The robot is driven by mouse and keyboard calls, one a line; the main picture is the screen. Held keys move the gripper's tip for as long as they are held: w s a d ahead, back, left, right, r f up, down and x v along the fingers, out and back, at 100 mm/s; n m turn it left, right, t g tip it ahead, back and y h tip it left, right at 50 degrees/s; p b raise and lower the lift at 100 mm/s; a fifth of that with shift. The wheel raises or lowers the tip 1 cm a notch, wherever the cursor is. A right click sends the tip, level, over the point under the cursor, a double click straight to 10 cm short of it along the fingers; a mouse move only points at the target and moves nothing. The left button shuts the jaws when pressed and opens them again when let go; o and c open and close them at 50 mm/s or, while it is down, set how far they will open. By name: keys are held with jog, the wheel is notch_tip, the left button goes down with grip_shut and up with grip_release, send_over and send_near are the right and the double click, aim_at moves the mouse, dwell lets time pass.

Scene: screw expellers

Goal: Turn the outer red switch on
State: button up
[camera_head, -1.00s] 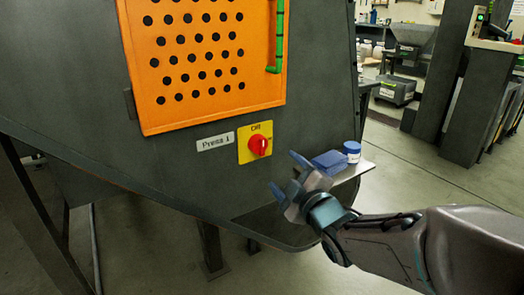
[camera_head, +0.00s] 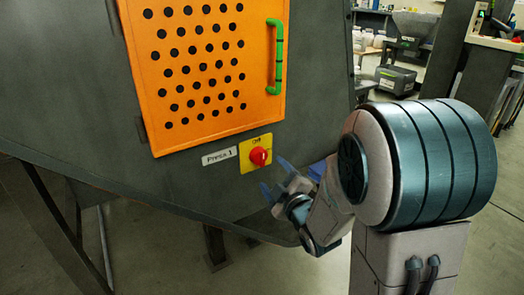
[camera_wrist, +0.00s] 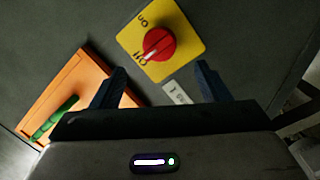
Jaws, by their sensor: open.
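The red rotary switch (camera_head: 259,157) sits on a yellow plate (camera_head: 246,166) on the dark machine front, below the orange door. In the wrist view the red knob (camera_wrist: 158,43) is ahead of my gripper, with "On" and "Off" printed on the plate; its white mark points towards "Off". My gripper (camera_head: 275,178) is open and empty, just right of and below the switch in the head view. In the wrist view its two fingers (camera_wrist: 161,70) stand apart on either side below the knob, with no contact visible.
A perforated orange door (camera_head: 205,70) with a green handle (camera_head: 275,57) is above the switch. A "Press 1" label (camera_head: 219,156) is left of the plate. A blue object (camera_head: 317,170) is mostly hidden behind my arm. Other machines stand at the back right.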

aim_at(262, 160)
jog(key=b+x, duration=0.1)
jog(key=x, duration=0.7)
jog(key=shift+w+b, duration=0.2)
jog(key=shift+b, duration=0.15)
jog(key=c, duration=0.9)
